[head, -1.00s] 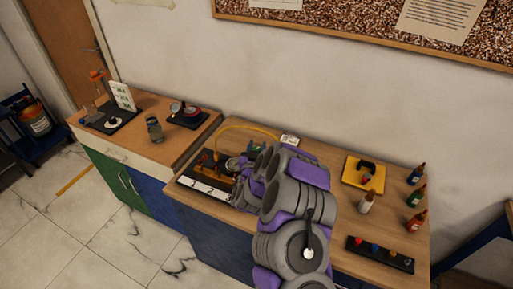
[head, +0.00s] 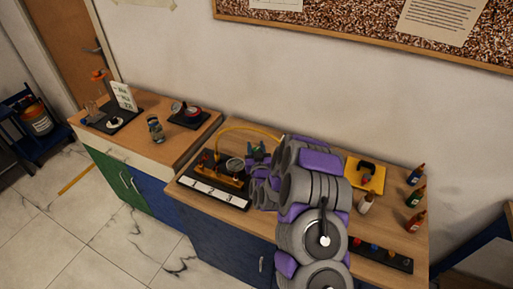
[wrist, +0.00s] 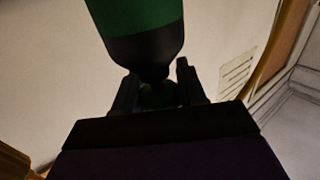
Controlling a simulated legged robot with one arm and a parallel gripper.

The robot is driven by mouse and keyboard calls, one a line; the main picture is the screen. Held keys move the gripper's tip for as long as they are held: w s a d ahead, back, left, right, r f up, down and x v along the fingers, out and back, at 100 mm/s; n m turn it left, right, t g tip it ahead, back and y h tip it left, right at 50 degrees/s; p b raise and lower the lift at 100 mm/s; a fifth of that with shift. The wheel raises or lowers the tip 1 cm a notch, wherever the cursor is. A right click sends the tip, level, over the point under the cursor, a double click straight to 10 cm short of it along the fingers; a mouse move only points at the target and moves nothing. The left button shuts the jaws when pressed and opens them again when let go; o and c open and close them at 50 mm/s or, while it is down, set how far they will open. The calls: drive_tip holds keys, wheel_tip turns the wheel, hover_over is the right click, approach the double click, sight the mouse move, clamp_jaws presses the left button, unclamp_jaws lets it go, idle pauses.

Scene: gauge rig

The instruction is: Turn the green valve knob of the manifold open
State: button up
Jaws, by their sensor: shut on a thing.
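The manifold (head: 232,182) stands at the left end of the near bench, with a round gauge (head: 235,164), a reddish fitting and a white labelled strip (head: 213,190). My gripper (wrist: 158,85) shows in the wrist view, its dark fingers shut on the dark narrow end of a green and black thing (wrist: 137,18). I cannot tell whether this is the green valve knob. A small green patch (head: 257,151) shows in the head view right of the gauge, beside my arm. My arm hides the bench just right of the manifold.
A yellow hose (head: 248,128) arcs behind the manifold. A yellow tray (head: 375,180), a white bottle (head: 366,203), several coloured bottles (head: 414,197) and a black rack (head: 395,260) stand to the right. A jar (head: 155,129) and black stands occupy the left bench.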

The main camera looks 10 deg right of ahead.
drive_tip(key=shift+a+f+n+y, duration=0.1)
drive_tip(key=shift+a+n+y, duration=0.1)
drive_tip(key=shift+n+y, duration=1.45)
drive_tip(key=shift+y, duration=0.65)
drive_tip(key=o, duration=1)
drive_tip(key=shift+c, duration=0.2)
drive_tip(key=shift+s, duration=0.15)
drive_tip(key=s+d+p, duration=0.3)
drive_tip(key=s+p, duration=0.5)
drive_tip(key=s, duration=0.8)
drive_tip(key=shift+s, duration=0.4)
